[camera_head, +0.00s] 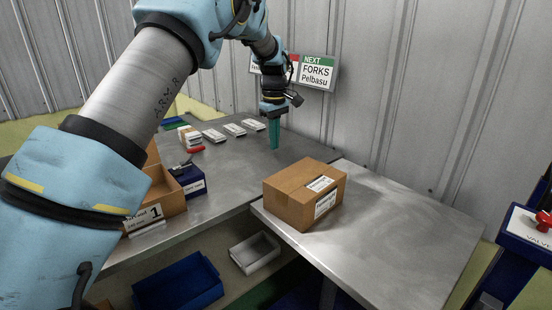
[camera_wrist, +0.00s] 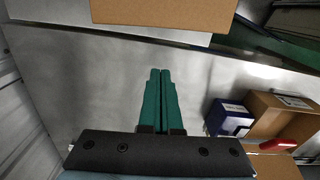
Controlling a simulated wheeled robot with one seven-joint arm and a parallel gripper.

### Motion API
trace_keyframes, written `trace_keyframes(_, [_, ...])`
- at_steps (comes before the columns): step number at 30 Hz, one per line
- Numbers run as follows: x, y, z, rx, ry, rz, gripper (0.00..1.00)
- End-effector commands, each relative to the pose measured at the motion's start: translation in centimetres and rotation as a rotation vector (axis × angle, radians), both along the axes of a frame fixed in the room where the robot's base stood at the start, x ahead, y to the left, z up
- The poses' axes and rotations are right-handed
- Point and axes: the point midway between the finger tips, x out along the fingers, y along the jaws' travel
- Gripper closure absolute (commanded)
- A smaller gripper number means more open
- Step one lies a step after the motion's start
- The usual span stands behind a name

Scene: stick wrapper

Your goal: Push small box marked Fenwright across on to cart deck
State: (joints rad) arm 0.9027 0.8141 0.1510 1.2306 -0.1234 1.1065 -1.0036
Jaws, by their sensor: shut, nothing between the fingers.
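A brown cardboard box (camera_head: 290,203) with white labels, too small to read, stands upright on the near-left part of the metal cart deck (camera_head: 410,225). Its left side is close to the seam between bench and deck. In the wrist view the box (camera_wrist: 165,12) shows at the top, beyond the dark seam line. My gripper (camera_head: 274,147) points down over the bench top (camera_head: 232,160), behind and left of the box and apart from it. Its green fingers (camera_wrist: 160,72) are shut together with nothing between them.
An open brown bin marked 1 (camera_head: 168,192) and a blue box (camera_head: 190,182) stand on the bench at left. Several small white packs (camera_head: 214,135) lie at the back. The deck right of the box is clear. A red valve handle (camera_head: 544,220) is at far right.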

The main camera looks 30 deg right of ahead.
Motion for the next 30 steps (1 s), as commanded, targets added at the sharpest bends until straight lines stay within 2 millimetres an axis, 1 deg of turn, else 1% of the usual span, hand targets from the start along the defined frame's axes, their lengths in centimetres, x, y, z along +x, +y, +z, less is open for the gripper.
trace_keyframes(1, [0.4,-0.3,-0.4,-0.002,-0.001,-0.017,1.00])
trace_keyframes(4, [0.8,-0.8,-0.1,-0.003,-0.002,-0.052,1.00])
trace_keyframes(6, [0.8,-0.7,-0.1,0.001,-0.001,-0.057,1.00])
trace_keyframes(8, [0.7,-0.7,-0.5,0.001,-0.001,-0.056,1.00])
trace_keyframes(11, [0.7,-0.7,-1.9,0.004,0.002,-0.056,1.00])
trace_keyframes(14, [0.7,-0.7,-3.8,0.004,0.002,-0.056,1.00])
trace_keyframes(18, [0.6,-0.7,-6.8,0.004,0.003,-0.056,1.00])
trace_keyframes(23, [0.6,-0.7,-9.9,0.003,0.002,-0.056,1.00])
trace_keyframes(24, [-0.3,-1.0,-9.4,0.001,0.001,-0.059,1.00])
trace_keyframes(27, [-1.7,-1.3,-9.4,0.000,0.000,-0.059,1.00])
trace_keyframes(30, [-2.5,-1.4,-9.5,0.000,-0.001,-0.057,1.00])
